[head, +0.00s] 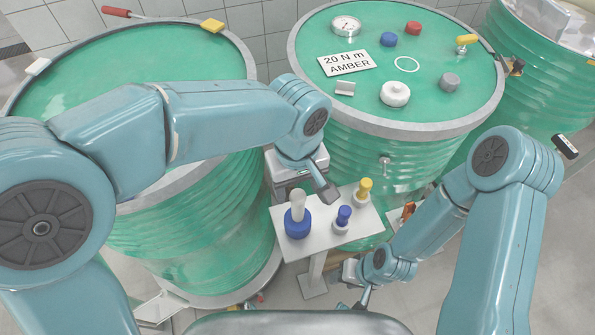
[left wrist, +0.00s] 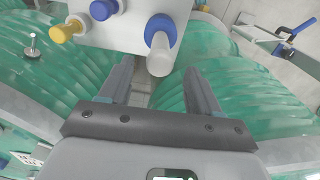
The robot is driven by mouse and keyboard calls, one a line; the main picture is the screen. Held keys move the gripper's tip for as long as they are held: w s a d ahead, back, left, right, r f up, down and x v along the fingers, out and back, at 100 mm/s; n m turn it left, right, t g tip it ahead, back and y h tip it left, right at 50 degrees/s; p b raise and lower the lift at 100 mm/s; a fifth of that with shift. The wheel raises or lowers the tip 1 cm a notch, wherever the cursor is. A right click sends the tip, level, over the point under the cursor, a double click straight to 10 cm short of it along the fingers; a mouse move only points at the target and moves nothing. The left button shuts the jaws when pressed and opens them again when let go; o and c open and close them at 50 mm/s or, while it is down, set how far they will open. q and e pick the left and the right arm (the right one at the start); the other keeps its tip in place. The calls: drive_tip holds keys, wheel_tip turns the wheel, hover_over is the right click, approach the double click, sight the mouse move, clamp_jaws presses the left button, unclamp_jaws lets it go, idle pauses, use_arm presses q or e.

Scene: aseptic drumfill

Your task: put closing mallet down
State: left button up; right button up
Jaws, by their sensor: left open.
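A blue piece with an upright white handle (head: 298,208), which looks like the closing mallet, stands on a small white stand (head: 290,247). In the left wrist view its blue head (left wrist: 161,25) rests on the stand and its white handle (left wrist: 160,58) points toward my gripper. My left gripper (head: 328,192) is over the stand's back edge. In the left wrist view its jaws (left wrist: 157,73) are open and empty, with the handle's end just beyond the fingertips. My right gripper (head: 360,298) hangs low, right of the stand; its jaws are too small to read.
Blue-topped (head: 344,214) and yellow-topped (head: 364,188) pieces stand on the same stand. Large green drums stand left (head: 120,80) and behind (head: 430,150). The rear drum's lid carries a gauge (head: 346,26), several caps and a sign (head: 347,64). Floor shows at lower right.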

use_arm(q)
wheel_tip(320, 180, up, 5)
drive_tip(key=shift+r, duration=0.1)
drive_tip(key=shift+s, duration=0.1)
idle(0.6)
